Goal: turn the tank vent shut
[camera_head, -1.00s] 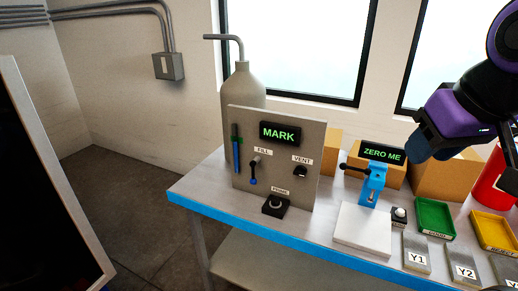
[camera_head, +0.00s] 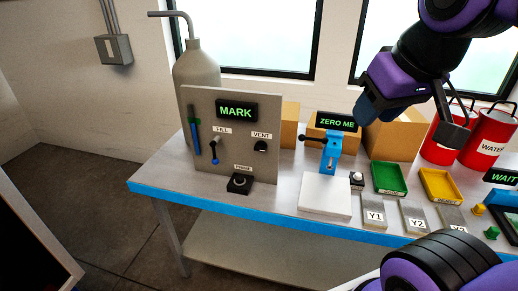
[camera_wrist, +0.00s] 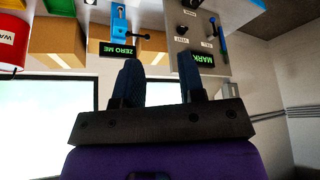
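The black vent knob (camera_head: 261,146) sits on the right side of the grey panel (camera_head: 215,165), just below its VENT label (camera_head: 262,135). It also shows small in the wrist view (camera_wrist: 182,29); its exact angle is too small to tell. A display reading MARK (camera_head: 236,111) is at the panel's top. Behind the panel stands the grey tank (camera_head: 197,66). My gripper (camera_head: 418,125) hangs in the air to the right of the panel, well apart from the knob. In the wrist view its two blue fingers (camera_wrist: 160,85) are spread with nothing between them.
The FILL lever (camera_head: 215,148) is left of the vent knob, and a PRIME button (camera_head: 239,184) is below. A blue stand (camera_head: 331,152) with a ZERO ME display is to the right. Green (camera_head: 389,178) and yellow (camera_head: 441,186) trays and red buckets (camera_head: 487,138) stand further right.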

